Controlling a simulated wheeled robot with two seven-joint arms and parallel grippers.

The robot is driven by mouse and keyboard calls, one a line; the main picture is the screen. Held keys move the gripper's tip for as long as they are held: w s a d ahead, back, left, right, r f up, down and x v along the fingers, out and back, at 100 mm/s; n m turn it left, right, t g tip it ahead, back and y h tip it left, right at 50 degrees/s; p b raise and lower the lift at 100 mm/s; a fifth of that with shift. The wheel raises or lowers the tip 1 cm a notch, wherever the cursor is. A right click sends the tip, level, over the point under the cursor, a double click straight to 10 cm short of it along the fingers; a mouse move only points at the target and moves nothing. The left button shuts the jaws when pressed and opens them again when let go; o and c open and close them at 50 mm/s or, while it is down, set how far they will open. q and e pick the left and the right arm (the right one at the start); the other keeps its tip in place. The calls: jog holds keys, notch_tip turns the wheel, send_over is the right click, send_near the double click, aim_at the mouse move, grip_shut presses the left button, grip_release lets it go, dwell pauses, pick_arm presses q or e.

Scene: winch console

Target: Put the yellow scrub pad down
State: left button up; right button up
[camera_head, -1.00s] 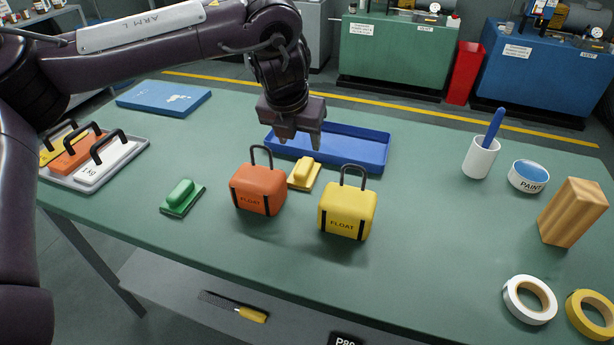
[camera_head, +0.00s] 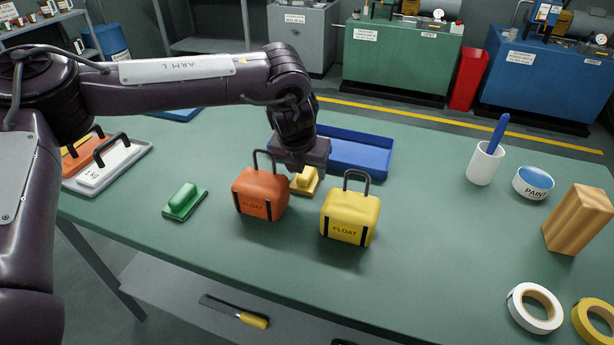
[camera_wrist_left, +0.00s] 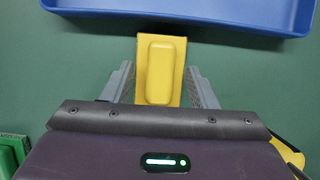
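The yellow scrub pad (camera_head: 305,181) rests on the green table between and behind the orange float (camera_head: 260,193) and the yellow float (camera_head: 349,217). My left gripper (camera_head: 298,170) is low over the pad and hides part of it in the head view. In the left wrist view the pad (camera_wrist_left: 160,70) lies between the two grey fingers of my left gripper (camera_wrist_left: 160,68). The fingers are apart, one on each side of the pad, and do not look closed on it. My right gripper is not in view.
A blue tray (camera_head: 377,157) is just behind the pad. A green scrub pad (camera_head: 184,200) lies left of the orange float. A grey tray with weights (camera_head: 115,167) is at the left. A white cup (camera_head: 485,163), paint tin, wood block and tape rolls are at the right.

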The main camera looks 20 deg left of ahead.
pick_arm(q)
jog(key=c, duration=1.1)
jog(key=shift+r, duration=0.15)
